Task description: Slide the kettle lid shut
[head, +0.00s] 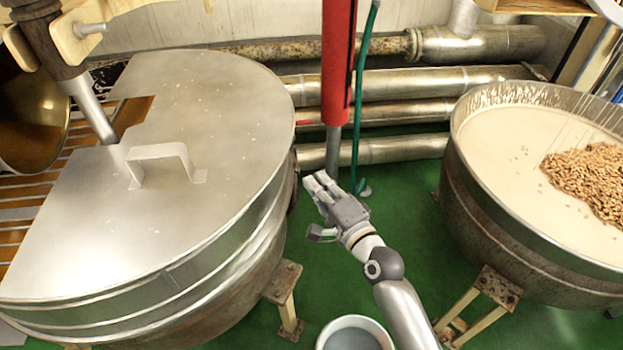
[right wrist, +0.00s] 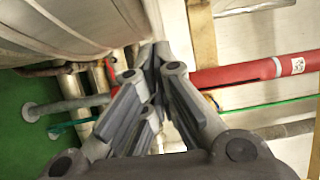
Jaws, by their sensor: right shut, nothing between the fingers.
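The kettle lid (head: 200,225) is a flat silver metal sheet over the large round kettle (head: 225,262) at the left of the head view. A bent metal handle (head: 160,153) stands up on it. A notch in the lid's upper left lies beside a metal shaft (head: 93,108). Whether the lid is fully closed there I cannot tell. My right gripper (head: 318,182) is shut and empty, just right of the kettle's rim and apart from the handle. Its fingers come together in the right wrist view (right wrist: 152,52), near the kettle's curved metal side (right wrist: 70,28). My left gripper is out of view.
A second kettle (head: 480,170) with pale mix and nuts stands at the right. A red post (head: 338,60) and green hose (head: 360,100) rise behind my right gripper. Metal pipes (head: 410,85) run along the wall. A bucket (head: 354,333) stands on the green floor (head: 400,210) in front.

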